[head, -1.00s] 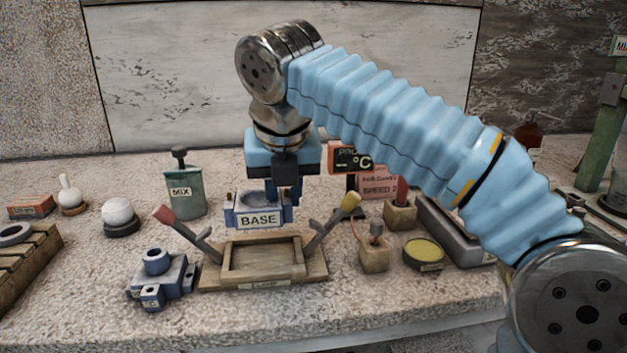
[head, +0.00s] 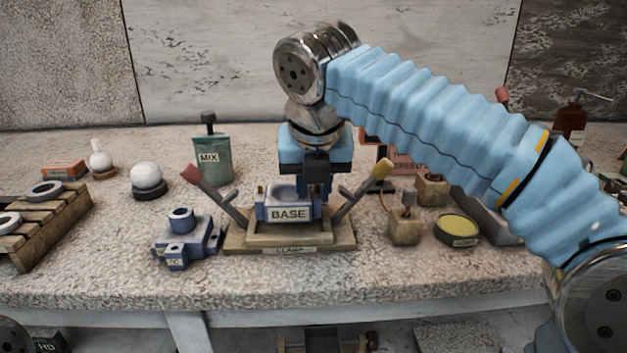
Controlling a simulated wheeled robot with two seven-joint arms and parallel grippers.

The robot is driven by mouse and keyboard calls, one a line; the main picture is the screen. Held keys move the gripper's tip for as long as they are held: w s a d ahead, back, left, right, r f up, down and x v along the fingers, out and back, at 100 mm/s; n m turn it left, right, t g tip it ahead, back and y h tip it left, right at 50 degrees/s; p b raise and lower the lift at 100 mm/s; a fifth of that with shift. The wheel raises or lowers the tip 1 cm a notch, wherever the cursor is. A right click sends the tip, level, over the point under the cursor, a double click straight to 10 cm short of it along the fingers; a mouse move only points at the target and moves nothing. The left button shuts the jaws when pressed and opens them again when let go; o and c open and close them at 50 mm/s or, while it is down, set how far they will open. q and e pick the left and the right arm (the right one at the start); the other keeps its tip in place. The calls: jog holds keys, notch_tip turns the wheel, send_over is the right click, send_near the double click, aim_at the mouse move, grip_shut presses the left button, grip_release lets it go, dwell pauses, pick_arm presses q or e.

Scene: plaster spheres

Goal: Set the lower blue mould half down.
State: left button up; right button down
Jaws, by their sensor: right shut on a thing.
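The lower blue mould half (head: 288,213), labelled BASE, is at the wooden clamp frame (head: 240,240) in the head view. It covers the middle of the frame; whether it touches the frame's floor cannot be told. My right gripper (head: 312,192) comes down from above and is shut on the mould half at its back right. The fingertips are partly hidden behind the mould half. The clamp's red-handled lever (head: 205,186) and yellow-handled lever (head: 364,184) lean outward on either side. My left gripper is not in view.
Another blue mould part (head: 188,238) lies just left of the clamp frame. A white sphere on a dark ring (head: 147,178) and a green MIX container (head: 212,158) stand behind left. A yellow-topped tin (head: 458,229) and wooden blocks (head: 404,228) stand right. The front of the bench is clear.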

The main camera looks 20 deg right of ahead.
dwell(0.7)
jog(key=shift+p, duration=0.35)
dwell(0.4)
jog(key=shift+p, duration=0.3)
jog(key=shift+f+b, duration=0.95)
jog(key=shift+f, duration=0.45)
dwell(0.4)
jog(key=c, duration=0.9)
grip_release()
jog(key=shift+o, duration=0.2)
